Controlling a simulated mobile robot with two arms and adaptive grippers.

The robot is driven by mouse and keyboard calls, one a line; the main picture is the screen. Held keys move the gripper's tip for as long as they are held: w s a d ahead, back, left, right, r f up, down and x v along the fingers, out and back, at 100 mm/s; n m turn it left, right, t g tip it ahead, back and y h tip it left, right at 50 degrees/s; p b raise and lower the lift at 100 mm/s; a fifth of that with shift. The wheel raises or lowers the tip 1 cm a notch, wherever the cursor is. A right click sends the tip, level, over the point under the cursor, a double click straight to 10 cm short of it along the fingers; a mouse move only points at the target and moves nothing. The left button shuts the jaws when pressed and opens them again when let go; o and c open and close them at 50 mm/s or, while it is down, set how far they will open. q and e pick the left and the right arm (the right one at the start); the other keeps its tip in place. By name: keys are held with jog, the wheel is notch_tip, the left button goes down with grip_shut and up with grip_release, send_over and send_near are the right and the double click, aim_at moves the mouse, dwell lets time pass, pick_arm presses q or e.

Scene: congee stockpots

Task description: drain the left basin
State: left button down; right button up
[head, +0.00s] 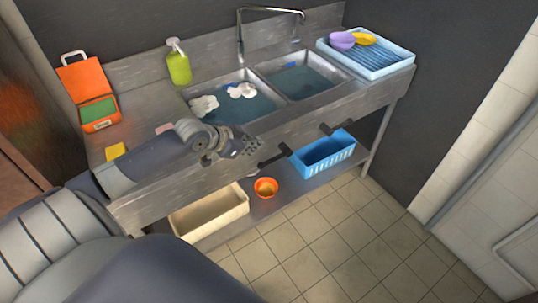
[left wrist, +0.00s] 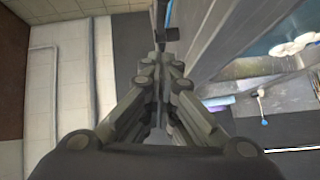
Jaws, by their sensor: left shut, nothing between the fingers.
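The left basin (head: 232,107) holds bluish water with white clumps in it. It shows partly at the upper right of the left wrist view (left wrist: 255,68). A black lever handle (head: 275,158) sticks out of the sink unit's front below this basin. My left gripper (head: 257,150) is shut and empty, in front of the sink's front panel and close beside this lever. In the left wrist view its closed fingers (left wrist: 160,62) point toward a dark bar (left wrist: 168,18), likely the lever; whether they touch I cannot tell. My right gripper is not in view.
The right basin (head: 303,82) also holds water; a second black lever (head: 333,128) sits below it. A blue crate (head: 323,155), an orange bowl (head: 266,187) and a beige tub (head: 209,214) stand on the low shelf. A green soap bottle (head: 178,66) stands behind the left basin.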

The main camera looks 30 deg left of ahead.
pick_arm(q)
jog(key=p, duration=0.1)
send_near(277, 156)
jog(key=w+d+r, duration=0.1)
jog(key=w, duration=0.1)
jog(key=shift+w+a+f+p, duration=0.1)
jog(key=shift+w+f+p, duration=0.15)
jog(key=shift+f, duration=0.75)
jog(key=shift+w+f+p, duration=0.1)
jog(key=shift+w+f, duration=0.25)
jog(key=shift+f, duration=0.65)
